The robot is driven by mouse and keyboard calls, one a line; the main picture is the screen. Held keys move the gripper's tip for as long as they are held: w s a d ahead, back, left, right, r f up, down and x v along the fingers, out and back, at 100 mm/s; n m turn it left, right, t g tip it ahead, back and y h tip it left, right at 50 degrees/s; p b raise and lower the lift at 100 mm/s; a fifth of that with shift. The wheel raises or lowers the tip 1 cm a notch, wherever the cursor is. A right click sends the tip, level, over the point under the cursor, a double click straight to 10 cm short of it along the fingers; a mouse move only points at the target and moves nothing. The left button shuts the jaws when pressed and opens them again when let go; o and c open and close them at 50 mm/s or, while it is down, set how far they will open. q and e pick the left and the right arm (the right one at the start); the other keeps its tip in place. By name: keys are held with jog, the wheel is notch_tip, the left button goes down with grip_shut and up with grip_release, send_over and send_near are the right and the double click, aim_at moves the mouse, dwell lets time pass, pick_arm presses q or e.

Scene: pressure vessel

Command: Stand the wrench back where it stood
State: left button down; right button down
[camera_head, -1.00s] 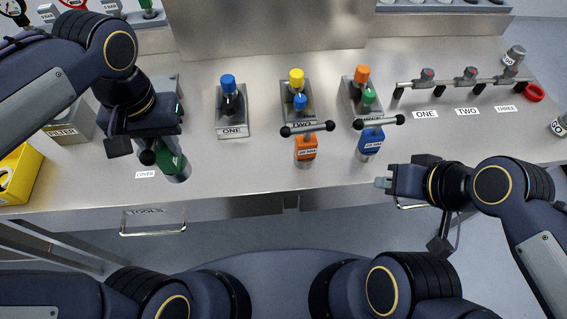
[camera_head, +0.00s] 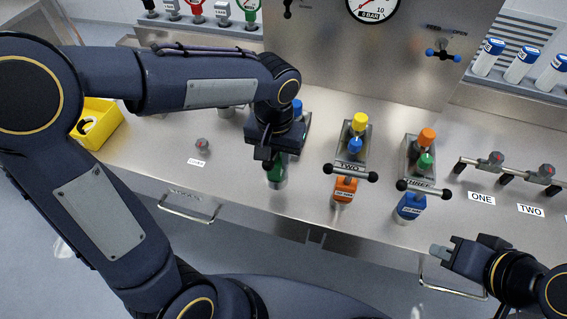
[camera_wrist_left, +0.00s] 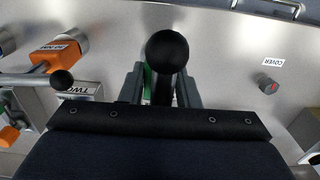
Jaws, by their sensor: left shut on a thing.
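My left gripper (camera_head: 268,152) is shut on the green wrench (camera_head: 276,172), in front of station ONE's blue-capped post (camera_head: 297,107). The green body hangs below the fingers; I cannot tell whether its foot touches the bench. In the left wrist view the wrench's black ball end (camera_wrist_left: 172,52) sits between the fingers (camera_wrist_left: 160,85), with a sliver of green beside it. The arm hides most of station ONE and its label. The orange wrench (camera_head: 345,188) and blue wrench (camera_head: 410,207) stand upright at stations TWO and THREE. My right gripper (camera_head: 442,252) is off the bench's front edge, empty.
The small red-topped COVER fitting (camera_head: 203,145) stands left of the wrench. A yellow box (camera_head: 98,122) is at the far left. Pipe valves (camera_head: 490,162) stand at right, a gauge panel (camera_head: 400,60) behind. Bench between COVER and the wrench is clear.

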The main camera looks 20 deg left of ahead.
pick_arm(q)
jog(key=shift+w+d+f, duration=0.25)
jog(key=shift+w+f, duration=0.1)
jog(key=shift+f, duration=0.15)
jog(key=shift+w+d+f, duration=0.25)
jog(key=shift+w+f, duration=0.05)
jog(key=shift+f, duration=0.15)
jog(key=shift+w+d+f, duration=0.1)
jog(key=shift+w+f, duration=0.05)
jog(key=shift+f, duration=1.6)
jog(key=shift+f, duration=0.15)
jog(key=c, duration=1.1)
grip_release()
